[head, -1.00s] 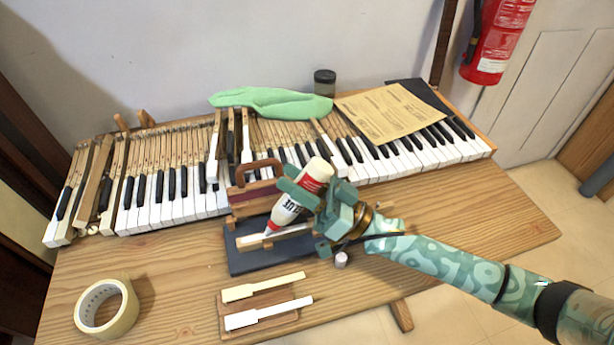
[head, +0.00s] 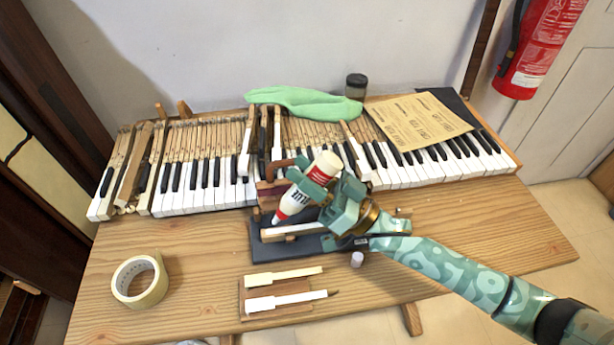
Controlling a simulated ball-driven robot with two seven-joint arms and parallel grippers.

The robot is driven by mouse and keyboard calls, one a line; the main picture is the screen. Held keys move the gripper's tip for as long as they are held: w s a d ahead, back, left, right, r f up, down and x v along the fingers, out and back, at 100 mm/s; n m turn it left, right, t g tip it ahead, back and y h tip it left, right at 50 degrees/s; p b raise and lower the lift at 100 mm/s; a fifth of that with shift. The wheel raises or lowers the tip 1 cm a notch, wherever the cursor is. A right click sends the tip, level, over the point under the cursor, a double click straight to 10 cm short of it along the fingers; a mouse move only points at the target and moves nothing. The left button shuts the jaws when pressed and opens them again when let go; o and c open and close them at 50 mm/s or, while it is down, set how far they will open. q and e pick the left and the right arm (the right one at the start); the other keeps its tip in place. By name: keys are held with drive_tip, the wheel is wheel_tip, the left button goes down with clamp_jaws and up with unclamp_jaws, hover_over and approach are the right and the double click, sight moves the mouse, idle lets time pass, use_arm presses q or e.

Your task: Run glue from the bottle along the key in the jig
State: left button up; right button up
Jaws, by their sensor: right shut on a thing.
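The glue bottle (head: 293,203), white with a red end, is tilted with its red nozzle down and to the left. My right gripper (head: 318,190) is shut around its body. The nozzle is over the left end of the pale key (head: 291,229) in the jig. I cannot tell whether it touches the key. The jig (head: 264,256) has a dark base on the table, and the gripper and bottle hide part of it. No glue line can be made out on the key. My left gripper is out of view.
Two pale key pieces lie on a wooden block (head: 246,296) in front of the jig. A small white cap (head: 357,259) stands by the jig's right front. A tape roll (head: 140,281) lies at left. The keyboard (head: 200,200), green cloth (head: 303,100) and sandpaper (head: 420,120) are behind.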

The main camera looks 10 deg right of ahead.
sight(313, 166)
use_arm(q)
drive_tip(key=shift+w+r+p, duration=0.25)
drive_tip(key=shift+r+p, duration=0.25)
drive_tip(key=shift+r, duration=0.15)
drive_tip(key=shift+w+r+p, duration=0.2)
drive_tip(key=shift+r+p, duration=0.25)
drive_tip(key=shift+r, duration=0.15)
use_arm(e)
drive_tip(key=shift+r, duration=1.5)
drive_tip(key=shift+r, duration=0.1)
wheel_tip(313, 166, up, 3)
drive_tip(key=p, duration=0.2)
drive_tip(key=shift+p, duration=0.35)
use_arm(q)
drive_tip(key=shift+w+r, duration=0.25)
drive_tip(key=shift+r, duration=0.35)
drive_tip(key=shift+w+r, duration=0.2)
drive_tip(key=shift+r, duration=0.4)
